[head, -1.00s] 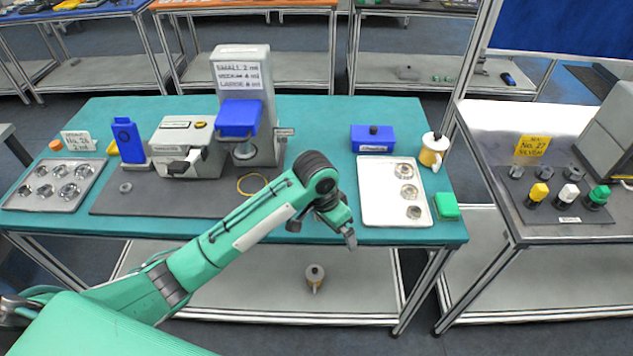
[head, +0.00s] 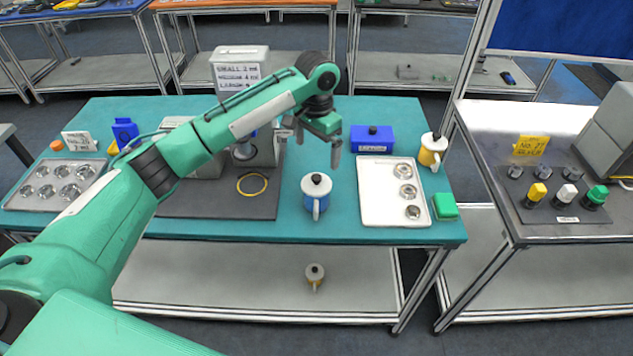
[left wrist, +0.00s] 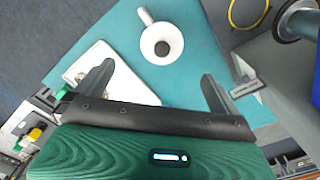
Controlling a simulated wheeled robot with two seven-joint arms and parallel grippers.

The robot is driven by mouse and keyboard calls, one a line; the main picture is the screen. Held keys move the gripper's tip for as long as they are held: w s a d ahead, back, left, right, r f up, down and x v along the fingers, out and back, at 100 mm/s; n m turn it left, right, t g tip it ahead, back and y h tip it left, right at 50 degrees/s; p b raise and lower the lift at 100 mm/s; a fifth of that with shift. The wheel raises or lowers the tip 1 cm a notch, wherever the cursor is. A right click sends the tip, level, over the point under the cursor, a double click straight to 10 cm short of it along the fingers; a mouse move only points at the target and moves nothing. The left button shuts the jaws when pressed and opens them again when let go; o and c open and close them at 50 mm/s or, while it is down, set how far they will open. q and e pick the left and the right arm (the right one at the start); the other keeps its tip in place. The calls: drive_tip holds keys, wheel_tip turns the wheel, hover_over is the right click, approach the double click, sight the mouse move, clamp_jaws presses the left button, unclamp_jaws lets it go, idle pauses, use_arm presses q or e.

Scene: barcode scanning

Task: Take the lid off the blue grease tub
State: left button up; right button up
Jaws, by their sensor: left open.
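The blue grease tub (head: 316,203) stands upright on the teal table, left of the white tray. It is a mug-like tub with a handle, and its white lid (head: 316,181) with a dark knob is on it. In the left wrist view the lid (left wrist: 152,46) shows from above, with the handle toward the upper left. My left gripper (head: 318,146) is open and empty, pointing down, above and behind the tub in the head view. In the left wrist view the tub lies beyond and between the two fingers (left wrist: 158,78). My right gripper is not in view.
A white tray (head: 371,212) with metal parts is right of the tub. A blue box (head: 372,138) stands behind the tray. A yellow tub (head: 433,150) and green block (head: 445,206) are at the right edge. A dark mat (head: 230,204) with a yellow ring is left.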

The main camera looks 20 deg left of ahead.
use_arm(q)
drive_tip(key=p, duration=0.1)
hover_over(316, 177)
wheel_tip(316, 177, down, 6)
drive_tip(key=shift+s+d+r, duration=0.1)
drive_tip(key=shift+s, duration=0.05)
drive_tip(key=shift+f+p, duration=0.3)
drive_tip(key=shift+p, duration=0.15)
drive_tip(key=f+p, duration=0.2)
drive_tip(key=f, duration=0.2)
drive_tip(key=shift+w+f, duration=0.15)
drive_tip(key=shift+w, duration=0.05)
drive_tip(key=shift+f, duration=0.25)
drive_tip(key=c, duration=1)
